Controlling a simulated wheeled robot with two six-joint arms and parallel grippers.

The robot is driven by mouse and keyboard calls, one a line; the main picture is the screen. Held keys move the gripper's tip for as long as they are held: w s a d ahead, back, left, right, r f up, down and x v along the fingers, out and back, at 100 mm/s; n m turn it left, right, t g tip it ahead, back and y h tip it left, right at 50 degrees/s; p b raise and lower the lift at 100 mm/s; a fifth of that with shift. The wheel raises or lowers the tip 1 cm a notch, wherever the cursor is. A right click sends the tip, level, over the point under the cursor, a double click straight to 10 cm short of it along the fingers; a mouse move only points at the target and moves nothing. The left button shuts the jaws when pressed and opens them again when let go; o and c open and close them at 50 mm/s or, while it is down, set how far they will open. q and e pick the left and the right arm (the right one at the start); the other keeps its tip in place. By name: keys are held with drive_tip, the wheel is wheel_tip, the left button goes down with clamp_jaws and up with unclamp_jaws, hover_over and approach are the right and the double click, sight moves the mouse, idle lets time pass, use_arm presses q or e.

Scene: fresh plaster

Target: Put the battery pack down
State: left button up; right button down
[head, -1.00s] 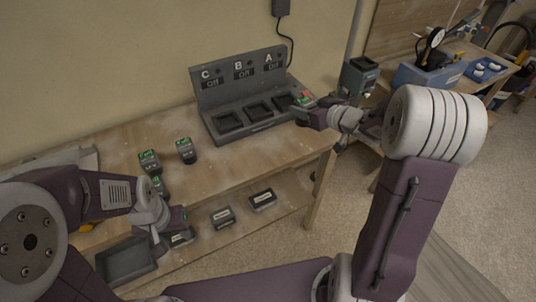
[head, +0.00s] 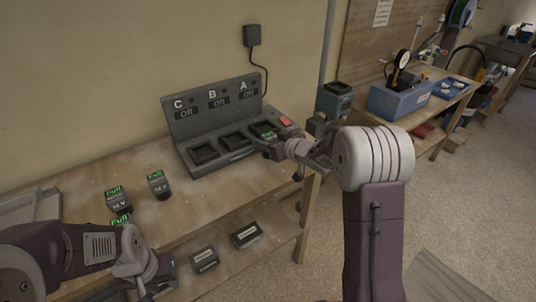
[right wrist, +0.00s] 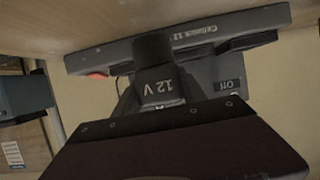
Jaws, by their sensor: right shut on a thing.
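My right gripper (head: 268,145) is shut on a battery pack (head: 265,130) with a green label, at the right end of the charger (head: 232,158). The pack is over or in the bay under letter A; I cannot tell whether it touches the bay floor. In the right wrist view the pack (right wrist: 157,85) shows "12 V" upside down between the fingers, in front of the charger (right wrist: 195,38). The bays under C and B look empty, and the signs read "Off". My left gripper (head: 160,280) is low at the bench's front edge; its fingers are unclear.
Several packs with green "Full" labels, such as one at the middle left (head: 158,185), stand on the bench (head: 185,215). Dark packs (head: 246,235) lie on the lower shelf. A red button (head: 285,121) is close to the right gripper. A blue bin (head: 400,103) stands on another bench.

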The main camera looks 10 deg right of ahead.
wheel_tip(320, 180, down, 3)
drive_tip(key=shift+f+b, duration=0.2)
drive_tip(key=shift+b, duration=0.55)
drive_tip(key=shift+f, duration=0.3)
drive_tip(key=shift+f, duration=0.1)
drive_tip(key=c, duration=0.6)
unclamp_jaws()
drive_tip(key=shift+c, duration=0.2)
